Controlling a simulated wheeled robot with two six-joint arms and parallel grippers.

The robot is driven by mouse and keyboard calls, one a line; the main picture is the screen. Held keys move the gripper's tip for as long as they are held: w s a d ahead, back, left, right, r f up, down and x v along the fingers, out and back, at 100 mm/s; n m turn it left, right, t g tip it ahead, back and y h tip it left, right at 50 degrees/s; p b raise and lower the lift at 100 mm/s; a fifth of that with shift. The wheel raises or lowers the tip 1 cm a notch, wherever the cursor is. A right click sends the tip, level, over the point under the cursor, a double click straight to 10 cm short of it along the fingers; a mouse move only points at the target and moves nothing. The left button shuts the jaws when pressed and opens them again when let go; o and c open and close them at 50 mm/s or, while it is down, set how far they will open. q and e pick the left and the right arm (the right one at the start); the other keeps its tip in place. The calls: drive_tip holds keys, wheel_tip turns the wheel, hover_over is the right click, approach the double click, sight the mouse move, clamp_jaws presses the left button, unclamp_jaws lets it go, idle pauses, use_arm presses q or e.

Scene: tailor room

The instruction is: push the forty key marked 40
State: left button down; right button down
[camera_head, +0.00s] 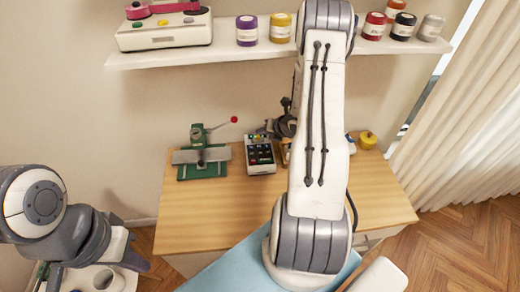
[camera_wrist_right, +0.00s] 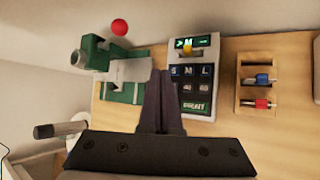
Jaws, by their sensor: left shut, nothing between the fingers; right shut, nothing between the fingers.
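A grey keypad box (camera_head: 261,155) stands on the wooden table, mostly clear of my right arm. In the right wrist view the keypad box (camera_wrist_right: 206,63) has a lit green display (camera_wrist_right: 197,41) reading something like "M", and dark keys. The top row reads S, M, L. The key marked 40 (camera_wrist_right: 187,87) is in the row below, above a wide SUBMIT key (camera_wrist_right: 194,105). My right gripper (camera_wrist_right: 160,72) is shut and empty, its fingertips just left of the keypad box in that view. In the head view the right gripper (camera_head: 285,124) is dark and partly hidden. My left gripper's fingers are not visible.
A green machine with a red-knobbed lever (camera_head: 203,160) stands left of the keypad. A wooden rack with small spools (camera_wrist_right: 260,86) is on its right. The front left of the table (camera_head: 205,215) is clear.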

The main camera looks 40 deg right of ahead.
drive_tip(key=shift+f, duration=0.15)
drive_tip(key=b, duration=0.5)
hover_over(260, 154)
drive_tip(key=f, duration=0.7)
drive_tip(key=shift+s+d+f, duration=0.1)
drive_tip(key=shift+s+f, duration=0.3)
drive_tip(key=shift+f+b, duration=0.4)
drive_tip(key=shift+f, duration=0.1)
idle(0.9)
drive_tip(key=shift+f+b, duration=0.3)
drive_tip(key=shift+b, duration=0.4)
drive_tip(key=shift+f+b, duration=0.45)
drive_tip(key=shift+b, duration=0.15)
idle(0.5)
drive_tip(key=shift+r, duration=0.1)
drive_tip(key=shift+r+p, duration=0.4)
drive_tip(key=shift+r, duration=0.35)
